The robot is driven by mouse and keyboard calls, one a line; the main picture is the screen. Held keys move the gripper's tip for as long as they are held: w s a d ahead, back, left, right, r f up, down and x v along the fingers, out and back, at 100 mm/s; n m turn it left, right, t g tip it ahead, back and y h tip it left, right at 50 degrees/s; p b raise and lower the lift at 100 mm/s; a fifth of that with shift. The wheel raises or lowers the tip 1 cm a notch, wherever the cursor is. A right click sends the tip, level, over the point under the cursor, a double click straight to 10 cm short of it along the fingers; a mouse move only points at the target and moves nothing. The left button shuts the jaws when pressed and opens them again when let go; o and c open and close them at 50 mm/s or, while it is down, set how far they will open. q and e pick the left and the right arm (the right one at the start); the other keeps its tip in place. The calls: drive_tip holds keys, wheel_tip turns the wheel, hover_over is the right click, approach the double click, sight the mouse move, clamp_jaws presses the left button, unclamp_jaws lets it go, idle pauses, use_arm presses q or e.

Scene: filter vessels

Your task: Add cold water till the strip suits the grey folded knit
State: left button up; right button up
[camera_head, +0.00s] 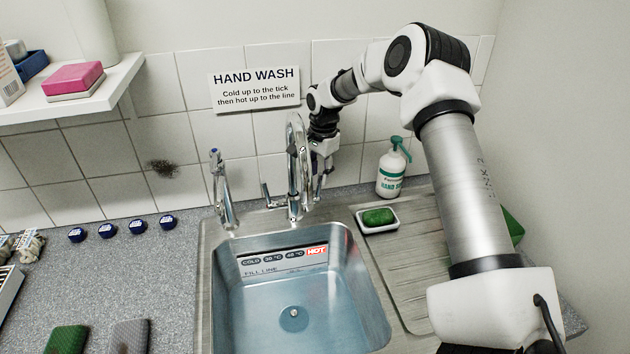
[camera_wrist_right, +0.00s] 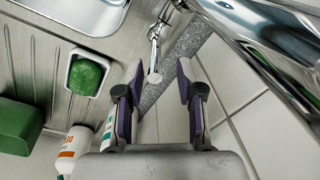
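The steel sink (camera_head: 382,318) holds bluish clear water (camera_head: 300,315). A temperature strip (camera_head: 285,257) on its back wall reads COLD, 30 °C, 40 °C and HOT, with HOT lit red; FILL LINE is printed below it. A curved chrome tap (camera_head: 293,150) has a lever (camera_head: 266,195) on its left. My right gripper (camera_head: 322,185) is just right of the tap. In the wrist view it (camera_wrist_right: 160,80) is open, with a round-ended chrome lever (camera_wrist_right: 154,77) between its fingertips. A grey ribbed piece (camera_head: 130,338), possibly the knit, lies cut off at the bottom edge. My left gripper is out of view.
A sign (camera_head: 255,90) says cold up to the tick, then hot up to the line. A slim tap (camera_head: 222,190) with a blue mark stands left. Green soap (camera_head: 379,217) and a pump bottle (camera_head: 392,170) stand right. Blue caps (camera_head: 137,226) line the counter.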

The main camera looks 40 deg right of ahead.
sight(320, 184)
wheel_tip(320, 184, down, 4)
drive_tip(key=shift+s+a+r+p, duration=0.1)
drive_tip(key=shift+s+r+p, duration=0.1)
drive_tip(key=shift+p, duration=0.15)
drive_tip(key=shift+w+f, duration=0.1)
drive_tip(key=shift+f, duration=0.1)
